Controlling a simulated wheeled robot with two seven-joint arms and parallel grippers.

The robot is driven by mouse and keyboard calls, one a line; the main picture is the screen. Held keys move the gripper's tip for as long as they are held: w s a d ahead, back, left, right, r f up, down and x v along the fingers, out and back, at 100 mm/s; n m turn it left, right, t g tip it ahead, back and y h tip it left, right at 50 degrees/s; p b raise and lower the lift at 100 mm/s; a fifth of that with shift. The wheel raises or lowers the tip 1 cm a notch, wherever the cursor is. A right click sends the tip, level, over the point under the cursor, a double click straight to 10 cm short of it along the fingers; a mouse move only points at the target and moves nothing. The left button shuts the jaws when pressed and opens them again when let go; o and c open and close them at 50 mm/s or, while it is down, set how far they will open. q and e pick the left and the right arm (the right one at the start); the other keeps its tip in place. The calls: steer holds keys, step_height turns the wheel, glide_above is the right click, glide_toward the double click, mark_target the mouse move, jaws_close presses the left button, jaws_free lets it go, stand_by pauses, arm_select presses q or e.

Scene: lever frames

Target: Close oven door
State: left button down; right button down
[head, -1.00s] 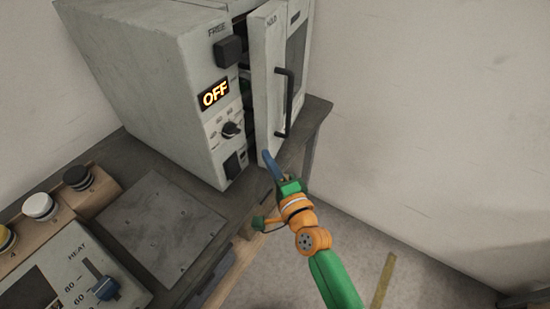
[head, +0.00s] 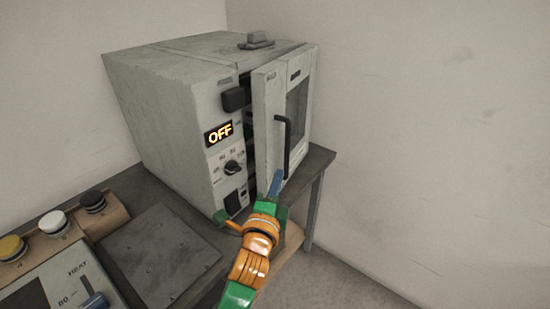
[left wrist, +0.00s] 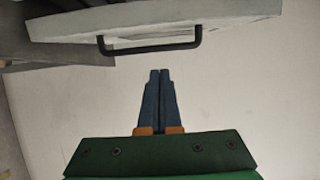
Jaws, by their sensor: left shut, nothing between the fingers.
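The grey oven (head: 170,100) stands on the dark bench, with a lit OFF display on its front. Its door (head: 266,120) is partly open, with a dark gap along its left edge. The door has a black bar handle (head: 286,147), which also shows in the left wrist view (left wrist: 150,47). My left gripper (head: 277,176) is shut and empty, with its blue fingertips near the lower end of the handle. In the left wrist view the fingers (left wrist: 159,75) point at the handle with a visible gap. My right gripper is not in view.
The bench (head: 318,160) ends just right of the oven, with floor and bare wall beyond. A metal plate (head: 160,255) lies in front of the oven. A HEAT panel (head: 65,285) and several round knobs (head: 54,222) are at the left.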

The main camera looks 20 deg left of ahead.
mark_target(259, 150)
arm_select(q)
steer(key=w+a, duration=0.1)
steer(key=w, duration=0.1)
steer(key=w+a+p, duration=0.1)
steer(key=w+a, duration=0.1)
steer(key=w, duration=0.1)
steer(key=w+a+p, duration=0.1)
steer(key=w, duration=0.2)
steer(key=shift+a, duration=0.2)
steer(key=shift+w, duration=0.1)
steer(key=a+p, duration=0.1)
steer(key=a, duration=0.2)
steer(key=shift+w+a, duration=0.15)
steer(key=shift+w, duration=0.05)
steer(key=shift+a, duration=0.4)
steer(key=shift+d, duration=0.15)
